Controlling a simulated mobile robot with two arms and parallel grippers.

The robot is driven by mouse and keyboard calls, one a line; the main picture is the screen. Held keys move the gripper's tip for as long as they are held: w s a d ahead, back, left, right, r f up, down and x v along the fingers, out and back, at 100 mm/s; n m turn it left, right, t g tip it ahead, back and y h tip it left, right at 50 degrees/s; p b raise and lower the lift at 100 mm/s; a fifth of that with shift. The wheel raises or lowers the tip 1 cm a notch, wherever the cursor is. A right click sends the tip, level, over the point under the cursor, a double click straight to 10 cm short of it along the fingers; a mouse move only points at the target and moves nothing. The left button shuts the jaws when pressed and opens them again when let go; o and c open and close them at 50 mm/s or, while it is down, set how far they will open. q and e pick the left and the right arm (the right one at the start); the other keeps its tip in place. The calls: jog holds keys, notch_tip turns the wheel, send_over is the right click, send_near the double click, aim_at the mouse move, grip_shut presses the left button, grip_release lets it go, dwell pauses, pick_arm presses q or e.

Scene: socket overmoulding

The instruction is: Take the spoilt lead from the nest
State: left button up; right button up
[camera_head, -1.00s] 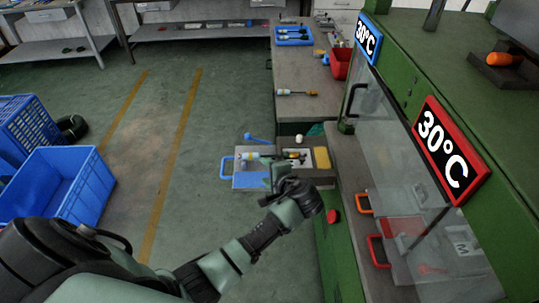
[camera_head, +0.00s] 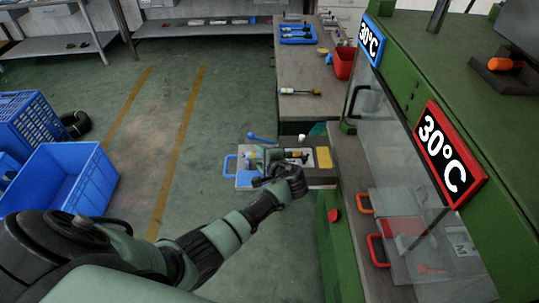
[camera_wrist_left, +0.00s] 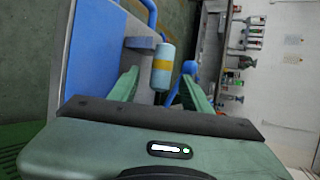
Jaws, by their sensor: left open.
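In the left wrist view, the pale blue cylinder with a yellow band (camera_wrist_left: 163,66) appears between the two green fingers of my open left gripper (camera_wrist_left: 160,80), with gaps on both sides. My right gripper is not in view.
The green press with a clear guard (camera_head: 385,140) stands at right. On the bench behind lie another lead (camera_head: 300,92), a red bin (camera_head: 344,64) and a blue tray (camera_head: 298,41) with leads. Blue crates (camera_head: 75,170) stand on the floor at left. The floor between is clear.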

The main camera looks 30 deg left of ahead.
pick_arm(q)
grip_shut()
jog(key=shift+r, duration=0.1)
